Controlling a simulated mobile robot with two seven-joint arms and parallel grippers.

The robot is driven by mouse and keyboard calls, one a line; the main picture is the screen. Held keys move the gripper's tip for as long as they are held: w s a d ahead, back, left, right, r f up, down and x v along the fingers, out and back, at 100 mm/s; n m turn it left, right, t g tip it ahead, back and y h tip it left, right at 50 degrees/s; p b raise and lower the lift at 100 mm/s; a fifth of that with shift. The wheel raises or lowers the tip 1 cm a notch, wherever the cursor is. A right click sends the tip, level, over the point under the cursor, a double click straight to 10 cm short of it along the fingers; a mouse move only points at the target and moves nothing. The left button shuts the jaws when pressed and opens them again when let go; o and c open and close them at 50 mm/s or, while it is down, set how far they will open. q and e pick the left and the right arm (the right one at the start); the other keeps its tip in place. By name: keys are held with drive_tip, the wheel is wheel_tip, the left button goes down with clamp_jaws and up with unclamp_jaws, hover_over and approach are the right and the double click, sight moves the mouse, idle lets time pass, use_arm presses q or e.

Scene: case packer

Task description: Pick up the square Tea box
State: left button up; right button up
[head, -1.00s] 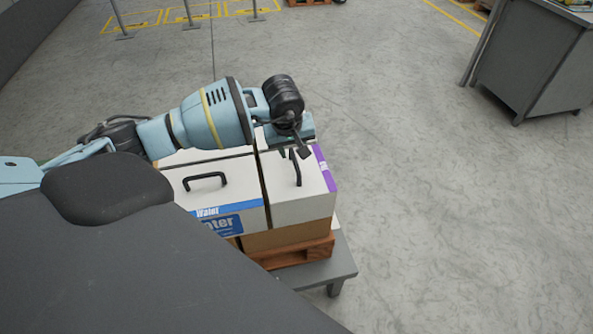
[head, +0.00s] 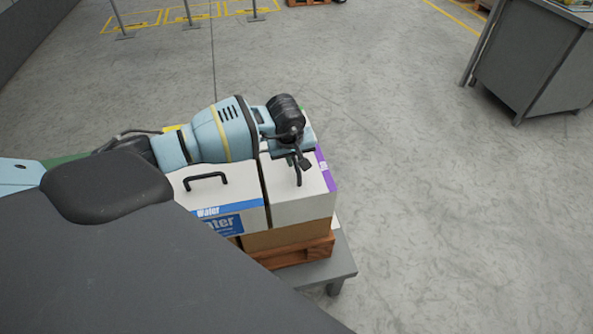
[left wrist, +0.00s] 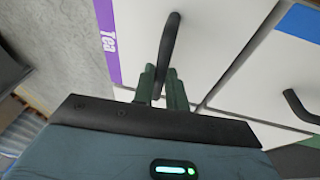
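The Tea box (head: 301,206) is white with a purple stripe along its right edge, and stands at the right of the group of boxes in the head view. The word Tea shows on the stripe in the left wrist view (left wrist: 106,42). Its black handle (left wrist: 169,47) rises from the top face. My left gripper (head: 299,160) is over the box at the handle. In the left wrist view the green fingers (left wrist: 162,73) are apart, one on each side of the handle. I cannot tell if they touch it. My right gripper is not in view.
A white and blue Water box (head: 218,199) with its own black handle stands close against the Tea box's left side. A brown box and a wooden pallet (head: 293,255) are below, on a grey table (head: 338,262). A grey cabinet (head: 535,65) stands far right. The floor between is clear.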

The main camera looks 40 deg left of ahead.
use_arm(q)
clamp_jaws()
idle(0.6)
idle(0.3)
drive_tip(key=shift+w+a+r, duration=0.1)
drive_tip(key=shift+r, duration=0.05)
drive_tip(key=shift+r, duration=0.1)
drive_tip(key=shift+r, duration=0.35)
wheel_tip(320, 180, up, 17)
drive_tip(key=shift+r, duration=0.1)
idle(0.4)
